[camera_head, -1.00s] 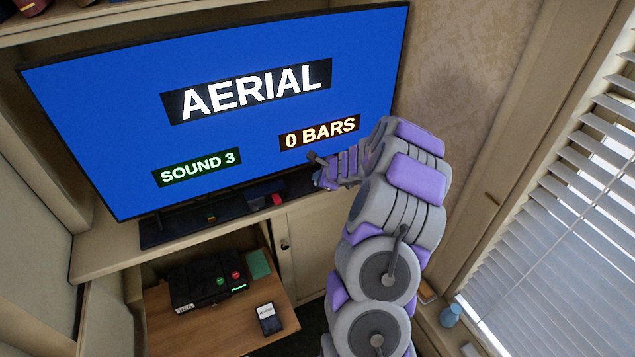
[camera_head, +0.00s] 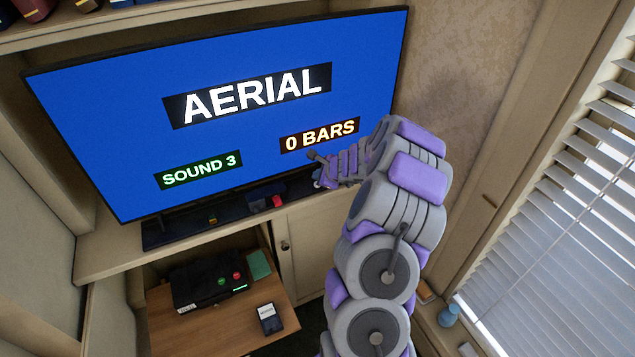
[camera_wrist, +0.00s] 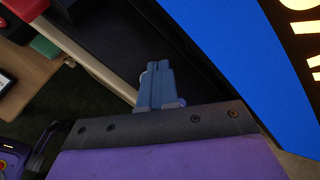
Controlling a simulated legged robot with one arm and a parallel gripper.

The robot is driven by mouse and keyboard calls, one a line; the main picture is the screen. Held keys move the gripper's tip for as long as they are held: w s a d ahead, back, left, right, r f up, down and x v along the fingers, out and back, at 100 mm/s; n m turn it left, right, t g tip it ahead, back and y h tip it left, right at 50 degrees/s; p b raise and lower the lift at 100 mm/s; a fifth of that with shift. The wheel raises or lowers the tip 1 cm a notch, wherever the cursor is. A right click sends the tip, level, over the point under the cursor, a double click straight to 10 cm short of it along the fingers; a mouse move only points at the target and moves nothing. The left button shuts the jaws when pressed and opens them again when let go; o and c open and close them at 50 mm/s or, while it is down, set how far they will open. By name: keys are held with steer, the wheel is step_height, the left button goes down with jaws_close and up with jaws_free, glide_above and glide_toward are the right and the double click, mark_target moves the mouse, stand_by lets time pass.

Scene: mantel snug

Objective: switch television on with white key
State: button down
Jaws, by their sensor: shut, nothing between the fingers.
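The television (camera_head: 110,130) is lit blue and reads AERIAL, 0 BARS and SOUND 3; its screen edge also shows in the wrist view (camera_wrist: 235,60). A dark bar (camera_head: 175,230) lies under the screen, with a red key (camera_head: 277,201) and a small yellowish key (camera_head: 212,219) on it. I cannot make out a white key for certain; my gripper hides the bar's right end. My gripper (camera_head: 315,171) is at that right end, low in front of the screen. In the wrist view its blue fingers (camera_wrist: 158,66) are shut and empty over the dark bar; contact cannot be told.
Below stands a wooden desk (camera_head: 220,333) with a black box (camera_head: 200,285) bearing green and red buttons, a green item (camera_head: 259,264) and a dark handset (camera_head: 270,318). A cupboard door (camera_head: 305,250) is beside it. Window blinds (camera_head: 560,240) are at right.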

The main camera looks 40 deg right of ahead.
step_height(320, 180, up, 5)
steer(key=p, duration=0.5)
stand_by(0.3)
stand_by(0.6)
